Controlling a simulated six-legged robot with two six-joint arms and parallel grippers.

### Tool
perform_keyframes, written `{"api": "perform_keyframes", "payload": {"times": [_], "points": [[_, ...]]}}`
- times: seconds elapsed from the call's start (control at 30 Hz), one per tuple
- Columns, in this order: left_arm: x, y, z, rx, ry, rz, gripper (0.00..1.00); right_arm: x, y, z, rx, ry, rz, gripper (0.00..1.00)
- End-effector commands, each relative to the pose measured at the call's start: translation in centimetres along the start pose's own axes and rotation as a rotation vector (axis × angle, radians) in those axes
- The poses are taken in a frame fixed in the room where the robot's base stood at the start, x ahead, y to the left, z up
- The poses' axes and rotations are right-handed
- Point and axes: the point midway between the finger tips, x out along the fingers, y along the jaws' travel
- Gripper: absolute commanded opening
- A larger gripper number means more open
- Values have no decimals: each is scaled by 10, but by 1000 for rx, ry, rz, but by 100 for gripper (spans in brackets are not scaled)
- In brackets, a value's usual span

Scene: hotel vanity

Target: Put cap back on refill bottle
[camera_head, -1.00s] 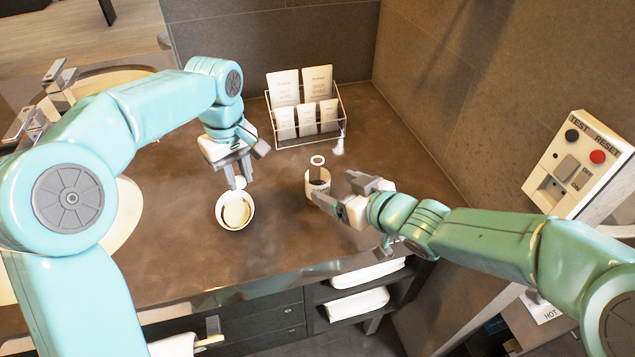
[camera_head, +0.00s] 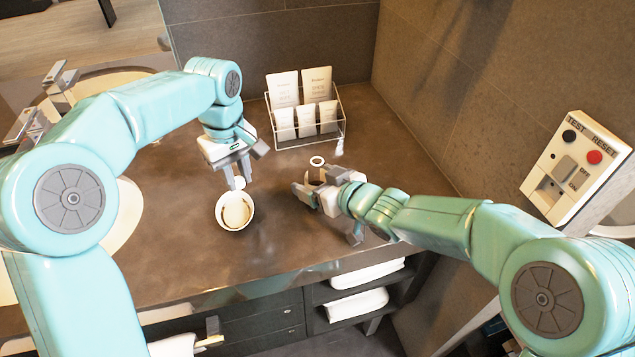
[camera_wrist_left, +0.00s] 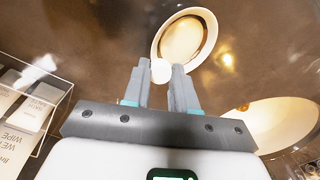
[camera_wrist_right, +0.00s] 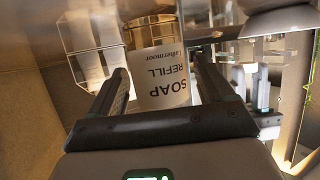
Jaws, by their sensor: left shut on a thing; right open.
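The refill bottle (camera_head: 315,173) stands on the counter with its pale ring-shaped open top showing. In the right wrist view its white "SOAP REFILL" label (camera_wrist_right: 163,85) appears upside down between the fingers. My right gripper (camera_head: 320,184) is open, with one finger on each side of the bottle; I cannot tell whether they touch it. My left gripper (camera_head: 240,180) is shut on a small white piece, apparently the cap (camera_wrist_left: 161,70). It holds the cap at the rim of a round cream dish (camera_head: 235,211); most of the cap is hidden by the fingers.
A basin (camera_head: 122,215) lies at the left. The counter's front edge (camera_head: 270,287) is close to both arms. A TEST/RESET panel (camera_head: 577,167) is on the right. Counter between dish and bottle is clear.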

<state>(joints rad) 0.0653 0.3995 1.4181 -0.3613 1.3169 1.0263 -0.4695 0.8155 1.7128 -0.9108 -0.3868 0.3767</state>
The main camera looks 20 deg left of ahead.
Motion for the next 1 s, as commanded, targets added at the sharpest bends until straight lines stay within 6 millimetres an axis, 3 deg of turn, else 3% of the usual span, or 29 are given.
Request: {"api": "perform_keyframes", "payload": {"times": [0.23,0.4,0.5,1.0], "points": [[0,0,0,0,0,0,0,0,0,0,0,0,0,81],[0,0,0,0,0,0,0,-1,0,0,0,0,0,25],[0,0,0,0,0,0,0,-1,0,-1,0,1,0,18],[-5,0,0,0,0,0,0,-5,0,-12,-2,3,0,18]]}}
